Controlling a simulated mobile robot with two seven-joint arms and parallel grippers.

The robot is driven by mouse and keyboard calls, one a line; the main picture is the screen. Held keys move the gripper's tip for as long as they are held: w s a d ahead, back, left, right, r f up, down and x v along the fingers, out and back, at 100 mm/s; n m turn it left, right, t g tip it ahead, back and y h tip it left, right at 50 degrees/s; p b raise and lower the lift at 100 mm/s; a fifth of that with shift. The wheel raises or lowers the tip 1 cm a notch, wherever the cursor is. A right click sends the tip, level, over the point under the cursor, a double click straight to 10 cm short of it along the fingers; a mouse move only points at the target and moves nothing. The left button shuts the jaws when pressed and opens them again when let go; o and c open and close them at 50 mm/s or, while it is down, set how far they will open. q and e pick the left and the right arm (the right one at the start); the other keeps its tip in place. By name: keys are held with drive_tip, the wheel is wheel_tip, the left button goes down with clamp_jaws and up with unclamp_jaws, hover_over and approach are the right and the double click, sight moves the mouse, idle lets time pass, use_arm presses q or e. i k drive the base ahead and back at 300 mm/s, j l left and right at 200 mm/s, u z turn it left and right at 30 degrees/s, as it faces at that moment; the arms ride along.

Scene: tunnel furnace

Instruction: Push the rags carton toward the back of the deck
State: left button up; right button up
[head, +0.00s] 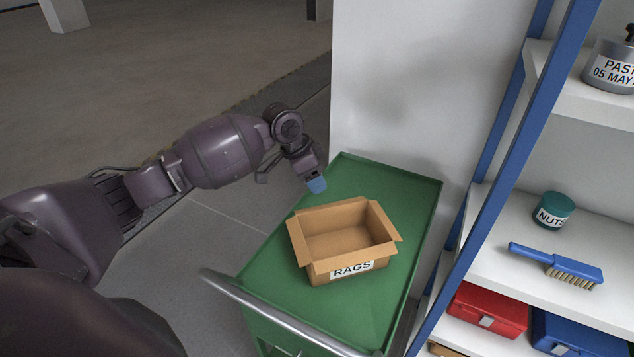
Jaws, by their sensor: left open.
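The rags carton (345,268) is an open brown cardboard box with flaps and a white RAGS label on its near side. It stands upright and looks empty, near the middle of the green deck (395,188) of a cart. My left gripper (316,185) is beyond the carton's far left corner, above the deck's left edge. Its blue fingertip points down and looks apart from the carton. The gripper is open and holds nothing. My right gripper is not in view.
A metal push handle (280,312) runs along the cart's near end. A pale wall (395,90) stands behind the cart. A shelf with a blue post (505,165) is close on the right, holding a NUTS jar (554,211), a blue brush (556,262) and a red case (488,309).

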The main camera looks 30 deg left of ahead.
sight(343, 239)
drive_tip(key=k+j, duration=0.35)
drive_tip(key=j, duration=0.15)
drive_tip(key=k+j, duration=0.4)
drive_tip(key=j, duration=0.1)
